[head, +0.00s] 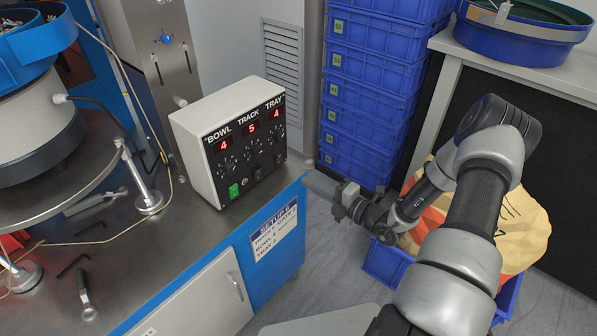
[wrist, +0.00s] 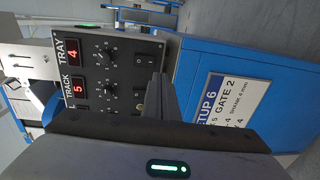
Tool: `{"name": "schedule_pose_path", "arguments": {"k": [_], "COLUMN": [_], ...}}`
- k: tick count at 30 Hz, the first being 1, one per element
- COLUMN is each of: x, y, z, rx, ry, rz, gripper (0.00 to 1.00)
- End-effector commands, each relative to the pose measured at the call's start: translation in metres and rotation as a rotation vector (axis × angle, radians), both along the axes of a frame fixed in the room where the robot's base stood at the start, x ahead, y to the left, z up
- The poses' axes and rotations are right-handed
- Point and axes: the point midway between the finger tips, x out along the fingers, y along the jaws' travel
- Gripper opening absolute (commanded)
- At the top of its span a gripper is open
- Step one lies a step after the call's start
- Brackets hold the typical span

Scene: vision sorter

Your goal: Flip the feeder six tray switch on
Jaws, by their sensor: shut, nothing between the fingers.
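A pale control box (head: 187,150) with a black front panel stands on the bench in the head view. Its columns read BOWL 4, TRACK 5 and TRAY 4 in red. The tray switch (head: 279,158) is the small dark rocker low in the right column, unlit; it also shows in the wrist view (wrist: 144,61). The bowl switch (head: 234,190) glows green. My gripper (head: 312,185) is shut and empty, to the right of the panel and below the tray switch. In the wrist view its fingers (wrist: 160,92) point at the panel's lower edge, apart from the tray switch.
A SETUP 6 card (head: 273,232) is on the blue bench front. Stacked blue crates (head: 368,100) stand behind my gripper.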

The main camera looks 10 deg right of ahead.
Motion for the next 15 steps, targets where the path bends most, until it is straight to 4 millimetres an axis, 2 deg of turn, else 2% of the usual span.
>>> {"name": "schedule_pose_path", "arguments": {"k": [1, 6, 15], "x": [-0.009, -0.029, -0.039], "y": [-0.008, -0.023, -0.030], "z": [-0.001, -0.004, -0.006], "rx": [0.000, 0.000, 0.000], "ry": [0.003, 0.001, 0.000], "rz": [-0.004, -0.004, -0.001], "gripper": [0.00, 0.00, 0.00]}}
